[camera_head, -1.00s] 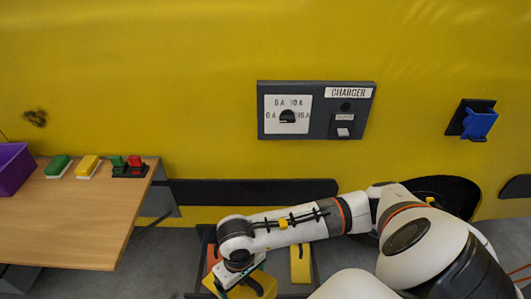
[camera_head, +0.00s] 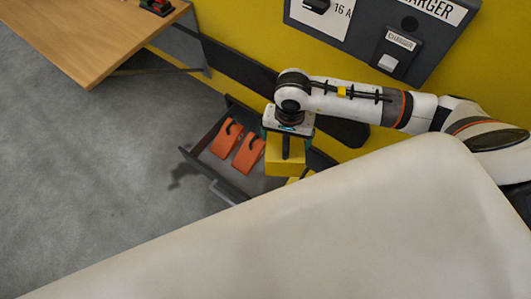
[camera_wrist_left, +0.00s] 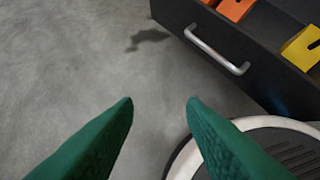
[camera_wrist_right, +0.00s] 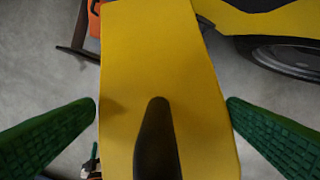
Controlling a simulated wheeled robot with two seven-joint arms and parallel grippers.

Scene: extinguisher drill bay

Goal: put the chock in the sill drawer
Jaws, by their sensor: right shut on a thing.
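My right gripper (camera_head: 288,132) is shut on a yellow chock (camera_head: 285,160) with a dark handle. It holds the chock over the right part of the open sill drawer (camera_head: 238,108); how high above the drawer floor I cannot tell. In the right wrist view the chock (camera_wrist_right: 160,50) fills the space between the green fingers. Two orange wedges (camera_head: 227,140) lie in the drawer's left part. Another yellow piece (camera_wrist_left: 303,47) lies in the drawer, mostly hidden in the head view. My left gripper (camera_wrist_left: 160,105) is open and empty in front of the drawer.
The drawer's silver handle (camera_wrist_left: 215,50) faces the open grey floor (camera_head: 110,180). A wooden table (camera_head: 95,35) stands at the upper left. A charger panel (camera_head: 385,30) is on the yellow side above my right arm.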

